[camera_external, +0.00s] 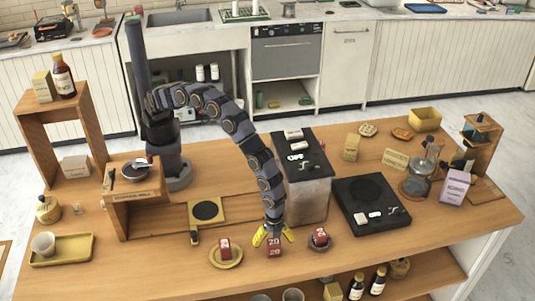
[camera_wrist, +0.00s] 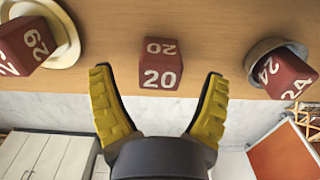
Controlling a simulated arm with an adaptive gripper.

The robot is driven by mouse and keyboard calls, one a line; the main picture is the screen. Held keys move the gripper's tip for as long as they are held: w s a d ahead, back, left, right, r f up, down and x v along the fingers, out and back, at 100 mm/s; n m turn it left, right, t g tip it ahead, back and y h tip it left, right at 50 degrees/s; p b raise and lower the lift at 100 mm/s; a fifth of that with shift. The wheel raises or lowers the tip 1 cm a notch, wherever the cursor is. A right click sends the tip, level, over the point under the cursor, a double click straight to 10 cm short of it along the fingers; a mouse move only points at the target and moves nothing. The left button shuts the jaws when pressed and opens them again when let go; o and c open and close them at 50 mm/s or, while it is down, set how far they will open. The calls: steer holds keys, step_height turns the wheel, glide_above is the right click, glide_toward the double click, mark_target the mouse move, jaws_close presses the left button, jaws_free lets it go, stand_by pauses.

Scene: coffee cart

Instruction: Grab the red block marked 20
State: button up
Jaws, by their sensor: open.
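The red block marked 20 (camera_wrist: 160,68) sits on the wooden counter in the middle of the wrist view, with white numbers on two of its faces. In the external view the same block (camera_external: 274,250) is near the front edge of the counter. My gripper (camera_wrist: 160,90) has yellow ridged fingers spread wide, with nothing between them. The block lies a little beyond the fingertips, centred between them in the wrist view. In the external view my gripper (camera_external: 273,238) is just above and behind the block, partly overlapping its top.
A red block marked 29 (camera_wrist: 25,45) sits on a pale plate (camera_wrist: 68,50) at left. A red block marked 24 (camera_wrist: 284,73) sits in a small grey dish (camera_wrist: 252,66) at right. A black scale (camera_external: 370,205) stands further back right.

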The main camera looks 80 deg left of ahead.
mark_target(274, 248)
step_height(274, 248, down, 4)
steer(key=shift+r, duration=0.1)
steer(key=c, duration=1.2)
steer(key=shift+r, duration=0.1)
